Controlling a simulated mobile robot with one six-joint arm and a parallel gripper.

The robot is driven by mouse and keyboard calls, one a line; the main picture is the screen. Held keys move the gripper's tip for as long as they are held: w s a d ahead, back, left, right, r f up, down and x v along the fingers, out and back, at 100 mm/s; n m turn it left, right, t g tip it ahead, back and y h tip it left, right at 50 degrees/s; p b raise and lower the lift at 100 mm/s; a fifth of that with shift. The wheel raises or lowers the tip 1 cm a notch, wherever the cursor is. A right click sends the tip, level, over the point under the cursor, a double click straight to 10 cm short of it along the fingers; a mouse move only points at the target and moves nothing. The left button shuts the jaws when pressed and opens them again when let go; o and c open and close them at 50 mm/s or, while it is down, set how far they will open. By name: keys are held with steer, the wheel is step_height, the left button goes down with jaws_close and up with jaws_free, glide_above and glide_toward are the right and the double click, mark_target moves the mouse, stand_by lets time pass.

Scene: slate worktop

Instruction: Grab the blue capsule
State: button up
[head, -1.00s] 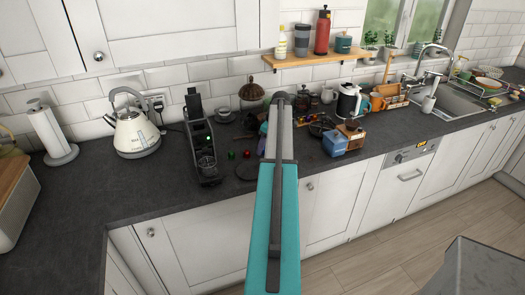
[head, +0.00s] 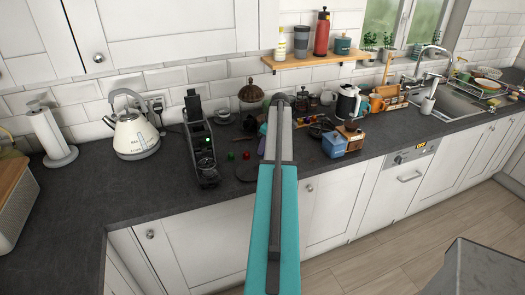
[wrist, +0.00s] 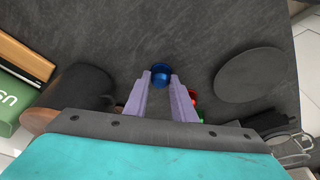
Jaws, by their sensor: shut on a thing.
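The blue capsule (wrist: 160,75) shows in the wrist view between the lavender fingertips of my gripper (wrist: 160,78). The fingers are shut on it, one on each side, above the dark slate worktop (wrist: 190,30). I cannot tell whether the capsule still touches the worktop. In the head view my teal and grey arm hides the capsule and most of the gripper.
A red capsule (head: 246,155) and a green capsule (head: 231,156) lie left of my arm. A black coffee machine (head: 199,140) stands further left. A dark round disc (wrist: 250,75) lies to the right in the wrist view.

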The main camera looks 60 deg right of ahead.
steer(key=shift+r+b, duration=1.05)
steer(key=shift+r, duration=0.65)
steer(key=s+b, duration=0.1)
steer(key=s, duration=0.4)
steer(key=s+a+r+b, duration=0.1)
steer(key=s+b, duration=0.1)
steer(key=s, duration=0.3)
steer(key=s+a+b, duration=0.1)
steer(key=s, duration=0.5)
steer(key=shift+a+r+b, duration=0.1)
steer(key=shift+r+b, duration=0.2)
